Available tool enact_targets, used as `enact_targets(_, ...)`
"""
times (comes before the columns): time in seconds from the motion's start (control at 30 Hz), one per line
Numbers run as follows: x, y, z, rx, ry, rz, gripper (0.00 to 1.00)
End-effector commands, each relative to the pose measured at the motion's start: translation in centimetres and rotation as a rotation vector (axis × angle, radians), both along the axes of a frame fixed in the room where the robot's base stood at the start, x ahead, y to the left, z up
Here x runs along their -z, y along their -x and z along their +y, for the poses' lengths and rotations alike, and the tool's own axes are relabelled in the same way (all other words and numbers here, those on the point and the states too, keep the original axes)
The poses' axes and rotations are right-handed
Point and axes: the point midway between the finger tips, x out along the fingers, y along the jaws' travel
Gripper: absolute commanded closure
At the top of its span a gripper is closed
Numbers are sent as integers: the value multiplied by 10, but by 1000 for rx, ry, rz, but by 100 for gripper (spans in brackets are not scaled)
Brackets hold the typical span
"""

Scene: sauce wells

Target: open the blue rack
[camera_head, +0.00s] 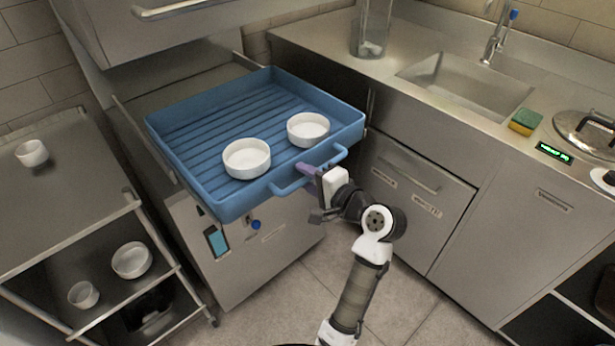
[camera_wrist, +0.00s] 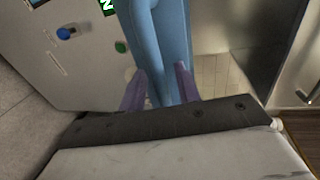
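The blue rack (camera_head: 184,119) is a shallow tray with a ribbed floor. It juts out from the front of the steel machine under the raised hood. Two white bowls (camera_head: 246,159) (camera_head: 308,129) stand in its front part. A blue bar handle (camera_head: 289,187) runs along its front side. My gripper (camera_head: 309,173) is at the middle of this handle. In the wrist view, the two purple fingers (camera_wrist: 160,88) stand close on either side of the blue handle (camera_wrist: 139,22) and look shut on it. The exact finger contact is hard to see.
A steel cart (camera_head: 70,200) with white bowls stands at the left. The hood (camera_head: 180,35) hangs above the rack's back. At the right, a counter holds a sink (camera_head: 470,85), a sponge (camera_head: 525,121) and a lidded pot (camera_head: 590,130). Floor (camera_head: 300,290) shows below the rack.

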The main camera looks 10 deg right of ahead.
Motion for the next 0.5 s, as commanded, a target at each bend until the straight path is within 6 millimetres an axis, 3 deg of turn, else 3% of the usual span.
enact_targets(0.27, -1, 2, -2, 1, 0, -1, 67)
enact_targets(0.5, -7, 30, -24, 7, 0, -2, 67)
